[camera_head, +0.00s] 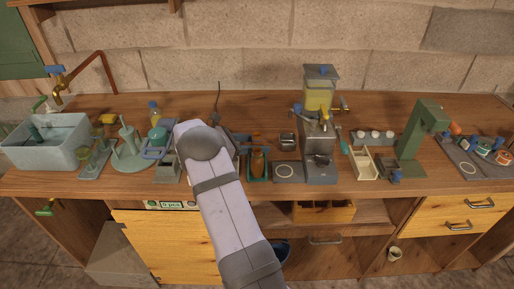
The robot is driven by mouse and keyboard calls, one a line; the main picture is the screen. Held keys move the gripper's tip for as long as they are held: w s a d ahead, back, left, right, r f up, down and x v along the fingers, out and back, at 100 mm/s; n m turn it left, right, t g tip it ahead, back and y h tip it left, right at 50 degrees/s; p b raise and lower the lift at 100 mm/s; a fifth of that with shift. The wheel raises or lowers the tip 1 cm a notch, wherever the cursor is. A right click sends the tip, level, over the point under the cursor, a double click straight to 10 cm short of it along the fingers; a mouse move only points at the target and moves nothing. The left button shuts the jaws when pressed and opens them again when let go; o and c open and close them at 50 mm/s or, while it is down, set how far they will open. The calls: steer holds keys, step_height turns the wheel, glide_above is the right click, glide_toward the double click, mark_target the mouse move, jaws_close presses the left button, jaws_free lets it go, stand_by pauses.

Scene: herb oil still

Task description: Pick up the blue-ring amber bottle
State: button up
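An amber bottle (258,163) stands upright in a small green tray (257,179) near the front of the counter, just right of my arm. A blue ring on it is too small to make out. My gripper (238,137) is partly hidden behind my own pale arm, with dark parts showing up and left of the amber bottle. Its fingertips do not show clearly, so I cannot tell whether they are open or touch anything. A yellowish bottle with a blue cap (155,113) stands farther back on the left.
A basin (47,151) is at far left. The back of the counter is mostly clear.

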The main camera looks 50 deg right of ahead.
steer(key=c, duration=0.7)
steer(key=shift+r, duration=0.1)
